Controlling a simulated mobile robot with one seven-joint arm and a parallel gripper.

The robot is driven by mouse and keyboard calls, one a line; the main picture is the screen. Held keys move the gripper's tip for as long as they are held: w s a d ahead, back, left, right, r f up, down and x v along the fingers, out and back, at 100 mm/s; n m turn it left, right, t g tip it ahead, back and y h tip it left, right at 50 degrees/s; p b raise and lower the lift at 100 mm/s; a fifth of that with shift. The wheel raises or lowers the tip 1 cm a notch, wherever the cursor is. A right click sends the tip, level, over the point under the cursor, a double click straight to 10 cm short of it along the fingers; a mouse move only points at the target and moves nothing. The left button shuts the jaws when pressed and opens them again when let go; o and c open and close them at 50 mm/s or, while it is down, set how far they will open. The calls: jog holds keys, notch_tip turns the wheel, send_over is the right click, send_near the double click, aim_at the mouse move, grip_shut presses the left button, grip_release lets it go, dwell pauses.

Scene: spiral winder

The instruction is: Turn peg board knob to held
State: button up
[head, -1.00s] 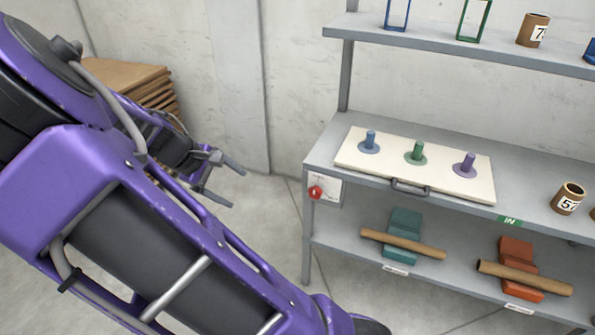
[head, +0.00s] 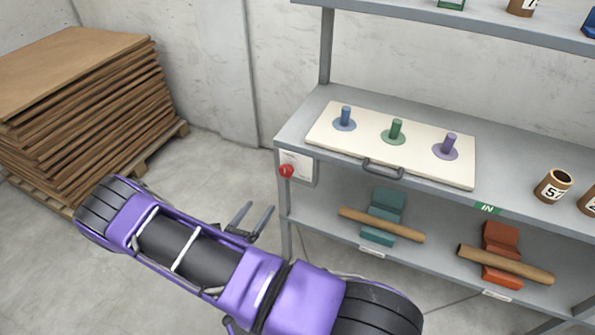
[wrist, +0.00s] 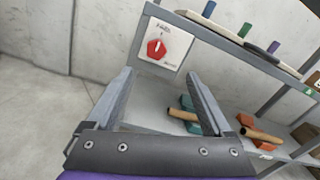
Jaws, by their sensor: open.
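The red round knob (head: 286,171) sits on a pale plate (head: 303,163) at the left front corner of the shelf, beside the peg board (head: 323,136). In the wrist view the knob (wrist: 156,48) shows a light pointer mark standing nearly upright; the lettering on the plate is too small to read. My gripper (head: 259,206) is open and empty, below and left of the knob, apart from it. In the wrist view the knob appears just above and between my fingertips (wrist: 160,73), farther off. The board bears a blue, a green and a purple peg.
A grey shelf unit (head: 325,195) stands at the right, with cardboard tubes on teal and orange blocks (head: 502,250) on its lower shelf. A numbered brown core (head: 553,186) stands right of the board. Stacked brown sheets (head: 85,100) are at the left. Floor between is clear.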

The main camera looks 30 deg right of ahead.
send_near(285, 172)
jog(key=shift+n, duration=0.3)
jog(key=x, duration=0.9)
jog(key=shift+w+d, duration=0.1)
jog(key=shift+w, duration=0.05)
grip_shut()
